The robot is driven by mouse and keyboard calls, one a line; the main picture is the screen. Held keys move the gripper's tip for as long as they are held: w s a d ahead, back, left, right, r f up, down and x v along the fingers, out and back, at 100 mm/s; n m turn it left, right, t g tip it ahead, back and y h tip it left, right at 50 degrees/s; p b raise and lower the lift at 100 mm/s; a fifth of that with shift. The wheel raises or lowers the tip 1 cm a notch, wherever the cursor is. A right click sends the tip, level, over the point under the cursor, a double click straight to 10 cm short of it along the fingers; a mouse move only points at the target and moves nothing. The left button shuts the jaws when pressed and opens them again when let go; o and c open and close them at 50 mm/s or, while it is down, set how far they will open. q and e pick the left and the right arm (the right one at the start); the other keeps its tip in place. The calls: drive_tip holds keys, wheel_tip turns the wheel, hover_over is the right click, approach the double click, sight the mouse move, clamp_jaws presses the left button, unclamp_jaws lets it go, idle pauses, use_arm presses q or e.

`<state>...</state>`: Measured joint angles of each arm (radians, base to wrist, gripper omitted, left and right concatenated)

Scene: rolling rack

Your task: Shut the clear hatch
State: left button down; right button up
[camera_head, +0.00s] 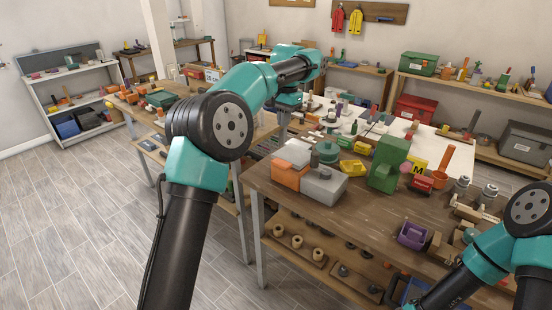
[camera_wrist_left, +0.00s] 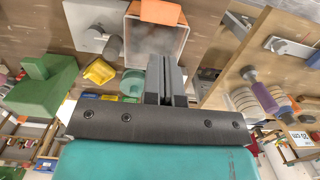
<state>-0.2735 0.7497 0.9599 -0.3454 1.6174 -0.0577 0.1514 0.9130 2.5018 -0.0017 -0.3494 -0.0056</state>
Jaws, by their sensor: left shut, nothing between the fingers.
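An orange box (camera_head: 287,176) stands at the left end of the near wooden bench, beside a grey box. A pale panel (camera_head: 293,152) shows at its top; I take it for the clear hatch, but cannot tell its angle. In the head view the left gripper (camera_head: 284,118) is small, beyond the box. My right gripper is out of view.
The grey box (camera_head: 322,187) with a knob adjoins the orange box on the right. A yellow part (camera_head: 352,167), a round green part (camera_head: 328,151) and a green block (camera_head: 390,157) stand close by. A bare strip of bench lies in front.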

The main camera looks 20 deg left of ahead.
sight(280, 164)
use_arm(q)
drive_tip(key=shift+f, duration=0.15)
drive_tip(key=f, duration=0.9)
drive_tip(key=s+f, duration=0.1)
drive_tip(key=f, duration=0.3)
drive_tip(key=shift+a+f, duration=0.2)
drive_tip(key=shift+f, duration=0.2)
drive_tip(key=shift+s+f, duration=0.25)
drive_tip(key=shift+f, duration=0.45)
drive_tip(key=shift+r, duration=0.1)
wheel_tip(280, 164, up, 14)
